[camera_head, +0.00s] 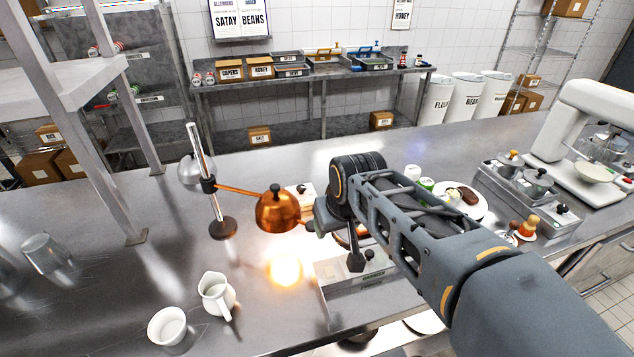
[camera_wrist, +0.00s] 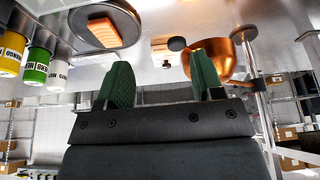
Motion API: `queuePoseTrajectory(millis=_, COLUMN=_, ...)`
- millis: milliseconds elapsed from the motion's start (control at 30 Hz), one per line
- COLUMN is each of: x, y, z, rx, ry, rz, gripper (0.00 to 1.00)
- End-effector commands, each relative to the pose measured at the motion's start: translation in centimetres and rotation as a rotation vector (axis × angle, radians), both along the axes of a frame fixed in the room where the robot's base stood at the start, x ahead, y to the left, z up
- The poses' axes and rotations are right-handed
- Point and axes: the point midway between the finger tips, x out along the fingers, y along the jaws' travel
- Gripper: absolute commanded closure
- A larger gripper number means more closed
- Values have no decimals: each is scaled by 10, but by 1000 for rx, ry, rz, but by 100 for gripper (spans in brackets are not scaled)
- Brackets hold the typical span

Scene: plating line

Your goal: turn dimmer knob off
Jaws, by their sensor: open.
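The copper lamp (camera_head: 275,212) hangs from an arm on an upright metal stand, with a bright glow on the counter below it. A small pale box with a dark knob-like top (camera_head: 301,189) stands just behind the lamp, partly hidden; it looks like the dimmer, but I cannot read a label. The wrist view shows what looks like the same box (camera_wrist: 160,43) beyond the gap between my fingers, beside the copper shade (camera_wrist: 218,60). My gripper (camera_head: 318,222) is open and empty right of the lamp. Its green fingers (camera_wrist: 162,77) are apart and touch nothing visible. The knob's setting is too small to tell.
A labelled metal box (camera_head: 345,290) stands below my arm. A white jug (camera_head: 216,294) and bowl (camera_head: 167,326) stand front left. A plate (camera_head: 484,207) with brown food, a container tray (camera_head: 560,225) and a white mixer (camera_head: 590,100) are right.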

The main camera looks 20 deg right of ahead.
Motion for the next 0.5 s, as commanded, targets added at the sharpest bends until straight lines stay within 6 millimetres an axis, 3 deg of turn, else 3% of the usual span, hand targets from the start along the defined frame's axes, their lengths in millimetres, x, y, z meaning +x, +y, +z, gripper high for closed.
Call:
queuePoseTrajectory(millis=100, x=57, y=-2, z=6, rx=2, ry=5, rz=33, gripper=39)
queuePoseTrajectory(millis=300, x=150, y=-10, z=9, rx=4, ry=2, rz=91, gripper=39)
queuePoseTrajectory(millis=500, x=221, y=-16, z=-6, rx=6, ry=-5, rz=149, gripper=39)
